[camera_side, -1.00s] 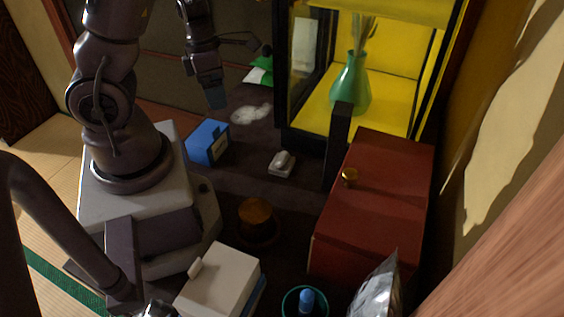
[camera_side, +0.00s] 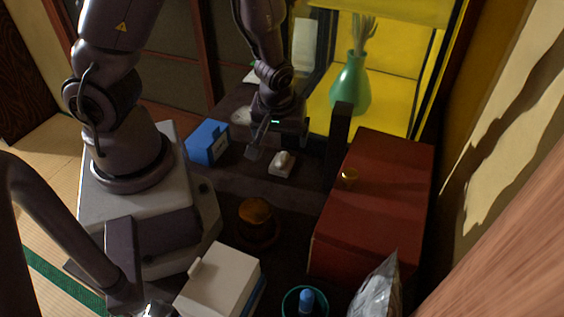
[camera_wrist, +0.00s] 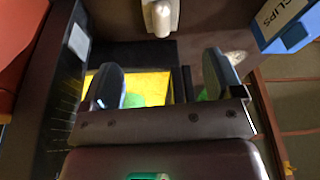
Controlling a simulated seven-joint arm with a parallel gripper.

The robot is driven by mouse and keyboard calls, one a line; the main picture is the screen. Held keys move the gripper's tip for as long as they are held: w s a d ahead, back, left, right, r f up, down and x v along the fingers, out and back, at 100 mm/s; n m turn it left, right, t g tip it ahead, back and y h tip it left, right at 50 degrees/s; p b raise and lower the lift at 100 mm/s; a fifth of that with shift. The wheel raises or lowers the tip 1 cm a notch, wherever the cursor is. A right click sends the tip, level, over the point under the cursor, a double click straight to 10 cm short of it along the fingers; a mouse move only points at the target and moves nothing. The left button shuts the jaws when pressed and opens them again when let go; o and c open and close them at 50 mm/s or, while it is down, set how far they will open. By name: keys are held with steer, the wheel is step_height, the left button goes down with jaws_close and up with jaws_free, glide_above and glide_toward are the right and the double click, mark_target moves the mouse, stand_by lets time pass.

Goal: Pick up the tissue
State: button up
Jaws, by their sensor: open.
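My gripper (camera_side: 276,148) is open and empty in the side view, above the dark surface just behind a small white item on a pale base (camera_side: 282,162). In the wrist view, its two fingers (camera_wrist: 160,78) are spread apart, and the white item (camera_wrist: 161,16) lies beyond them at the top edge. A flat, crumpled white patch (camera_side: 241,116) that looks like a tissue lies behind the gripper, partly hidden by the arm. It also shows beside the right finger in the wrist view (camera_wrist: 240,60). I cannot tell for sure which white thing is the tissue.
A blue clips box (camera_side: 207,143) stands left of the gripper. A dark post (camera_side: 338,140) and a red cabinet (camera_side: 378,195) stand right. A yellow-lined case holds a green vase (camera_side: 350,85). A white box (camera_side: 222,282), brown round object (camera_side: 256,214) and teal cup (camera_side: 304,300) are nearer.

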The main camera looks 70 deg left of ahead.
mark_target(282, 157)
steer(key=shift+s+x, duration=0.1)
steer(key=shift+x, duration=2.25)
steer(key=shift+s+x, duration=0.15)
steer(key=shift+x, duration=2.2)
steer(key=shift+c, duration=0.5)
steer(key=c, duration=0.9)
steer(key=shift+c, duration=0.3)
